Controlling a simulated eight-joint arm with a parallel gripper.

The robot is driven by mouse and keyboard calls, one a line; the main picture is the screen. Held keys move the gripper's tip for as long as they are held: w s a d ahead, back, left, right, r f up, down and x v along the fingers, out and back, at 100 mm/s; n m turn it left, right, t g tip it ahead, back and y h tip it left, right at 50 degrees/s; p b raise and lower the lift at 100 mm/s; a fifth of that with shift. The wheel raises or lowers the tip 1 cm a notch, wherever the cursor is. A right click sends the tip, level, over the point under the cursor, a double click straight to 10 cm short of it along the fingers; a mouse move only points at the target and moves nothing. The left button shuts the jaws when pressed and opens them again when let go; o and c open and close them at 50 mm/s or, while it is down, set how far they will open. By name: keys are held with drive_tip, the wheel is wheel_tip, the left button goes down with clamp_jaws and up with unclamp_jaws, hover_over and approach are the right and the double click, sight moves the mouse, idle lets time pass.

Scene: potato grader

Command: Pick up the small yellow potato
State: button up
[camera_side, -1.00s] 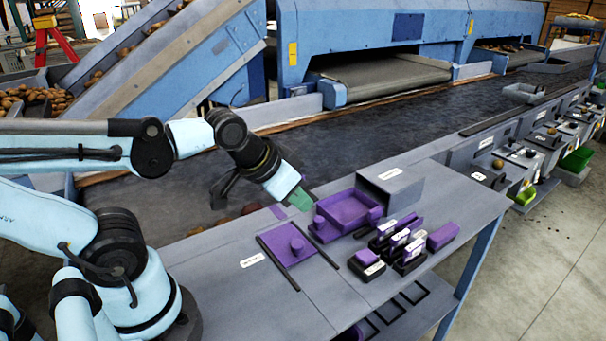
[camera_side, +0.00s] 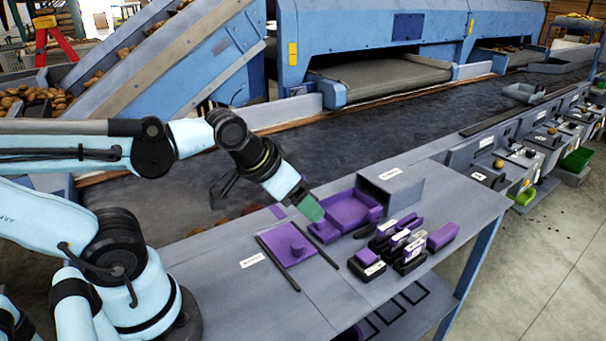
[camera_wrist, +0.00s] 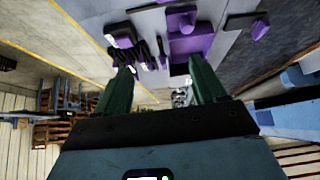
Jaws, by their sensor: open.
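My gripper (camera_side: 309,208) has green fingers and hangs above the grey bench, beside the purple tray. In the wrist view its two fingers (camera_wrist: 160,82) stand apart with nothing between them. I cannot make out the small yellow potato in either view. Brown and reddish potatoes (camera_side: 251,208) lie on the dark belt behind the bench, partly behind my arm, to the left of my gripper. It is too small to tell whether one of them is yellow.
The grey bench (camera_side: 230,295) carries a purple tray (camera_side: 350,210), a purple plate with a knob (camera_side: 278,247), a grey box (camera_side: 395,190) and several black-and-purple blocks (camera_side: 408,255). The dark belt (camera_side: 400,125) runs behind, mostly bare. The bench's front left is clear.

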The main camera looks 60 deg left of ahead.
drive_tip(key=a+f+g+y, duration=0.1)
drive_tip(key=a+g+y, duration=0.1)
drive_tip(key=a, duration=0.6)
drive_tip(key=g+h, duration=0.2)
drive_tip(key=g, duration=0.5)
approach(196, 230)
drive_tip(key=shift+s+f, duration=0.3)
drive_tip(key=shift+f, duration=1.2)
drive_tip(key=shift+s+f, duration=0.3)
drive_tip(key=shift+f, duration=1.25)
drive_tip(key=shift+s+f, duration=0.25)
drive_tip(key=shift+f, duration=1.25)
drive_tip(key=c, duration=1.1)
